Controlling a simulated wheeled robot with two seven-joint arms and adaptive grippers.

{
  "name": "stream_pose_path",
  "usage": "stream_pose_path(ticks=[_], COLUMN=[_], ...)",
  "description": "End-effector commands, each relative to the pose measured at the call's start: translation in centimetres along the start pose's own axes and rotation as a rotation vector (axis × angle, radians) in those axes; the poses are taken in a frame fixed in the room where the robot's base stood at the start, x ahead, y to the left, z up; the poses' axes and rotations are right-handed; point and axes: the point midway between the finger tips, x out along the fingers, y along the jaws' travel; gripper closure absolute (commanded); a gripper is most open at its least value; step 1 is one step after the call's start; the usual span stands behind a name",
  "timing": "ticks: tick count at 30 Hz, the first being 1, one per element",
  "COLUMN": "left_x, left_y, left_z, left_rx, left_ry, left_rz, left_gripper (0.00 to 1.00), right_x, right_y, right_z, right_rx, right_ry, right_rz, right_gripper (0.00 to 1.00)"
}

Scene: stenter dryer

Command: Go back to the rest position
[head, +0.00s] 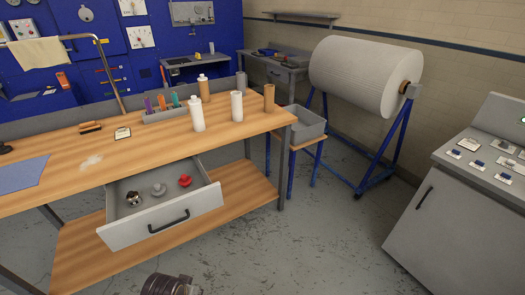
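Neither of my grippers' fingers show in the head view. Only a dark, rounded, ribbed part cuts into the bottom edge left of centre, and I cannot tell which part of me it is. The wooden workbench (60,205) stands in front of me. Its grey drawer (160,228) is pulled open. In the drawer lie a red knob-like piece (185,181), a grey one (158,189) and a dark metallic one (134,198).
A grey bin (303,124) sits on a small stand. A large white roll (362,75) and a control console (455,215) stand at the right. Floor between is clear.

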Motion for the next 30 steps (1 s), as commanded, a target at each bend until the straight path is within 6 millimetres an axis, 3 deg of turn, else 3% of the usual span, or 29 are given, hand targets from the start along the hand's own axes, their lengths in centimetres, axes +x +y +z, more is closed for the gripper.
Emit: stream_pose_path(ticks=[14, 30], left_x=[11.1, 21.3], left_y=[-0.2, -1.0], left_z=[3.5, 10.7], left_rx=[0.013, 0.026], left_ry=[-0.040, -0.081], left_rz=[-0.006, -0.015], left_gripper=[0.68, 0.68], right_x=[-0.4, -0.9], right_y=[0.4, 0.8], right_z=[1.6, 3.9], right_rx=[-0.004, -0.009], right_ry=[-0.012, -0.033], right_rz=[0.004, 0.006], right_gripper=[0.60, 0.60])
